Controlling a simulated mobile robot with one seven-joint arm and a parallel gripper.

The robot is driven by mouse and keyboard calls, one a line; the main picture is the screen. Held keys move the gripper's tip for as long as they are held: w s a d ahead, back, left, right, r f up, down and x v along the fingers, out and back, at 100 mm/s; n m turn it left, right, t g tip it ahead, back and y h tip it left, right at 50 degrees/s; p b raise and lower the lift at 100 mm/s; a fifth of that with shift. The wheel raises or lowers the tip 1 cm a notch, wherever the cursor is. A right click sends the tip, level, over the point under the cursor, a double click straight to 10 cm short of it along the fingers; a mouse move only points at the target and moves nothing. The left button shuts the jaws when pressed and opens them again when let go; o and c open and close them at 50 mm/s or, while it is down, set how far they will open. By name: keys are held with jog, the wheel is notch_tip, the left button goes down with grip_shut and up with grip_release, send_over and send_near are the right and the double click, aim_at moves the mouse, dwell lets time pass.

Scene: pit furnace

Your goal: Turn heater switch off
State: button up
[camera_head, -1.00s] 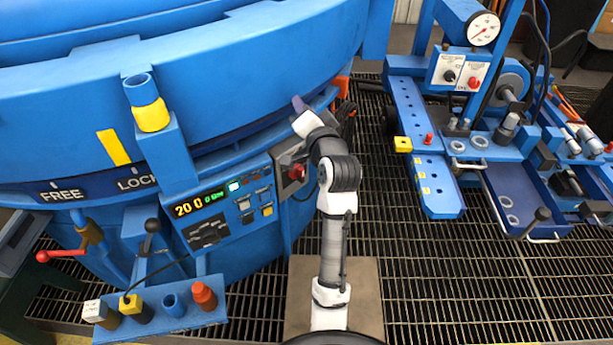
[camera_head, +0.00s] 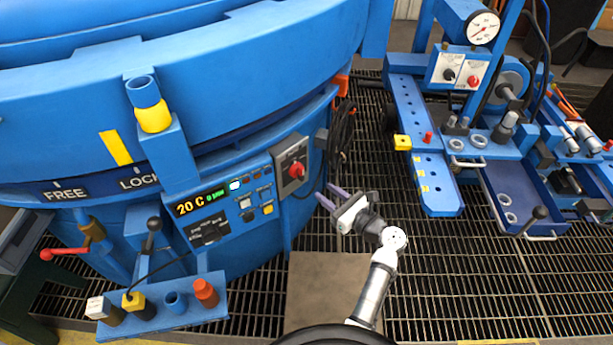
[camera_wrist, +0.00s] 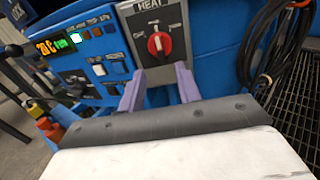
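The heater switch (camera_head: 296,170) is a red rotary knob on a grey plate at the right end of the blue control panel. In the wrist view the red knob (camera_wrist: 158,43) sits under the word HEAT, with its white mark pointing roughly upward. My gripper (camera_head: 325,197) is to the lower right of the switch in the head view, apart from it. Its two purple fingers (camera_wrist: 160,88) are spread open with nothing between them, below the switch plate in the wrist view.
The control panel has a lit display (camera_head: 200,201) reading 20 C and several buttons. A black cable coil (camera_head: 341,130) hangs right of the switch. A blue workbench (camera_head: 425,150) with a gauge stands at right. Grated floor lies between.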

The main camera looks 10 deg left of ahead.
aim_at(303, 175)
jog(key=x, duration=0.9)
jog(key=shift+p, duration=0.35)
jog(key=shift+s, duration=0.1)
grip_shut()
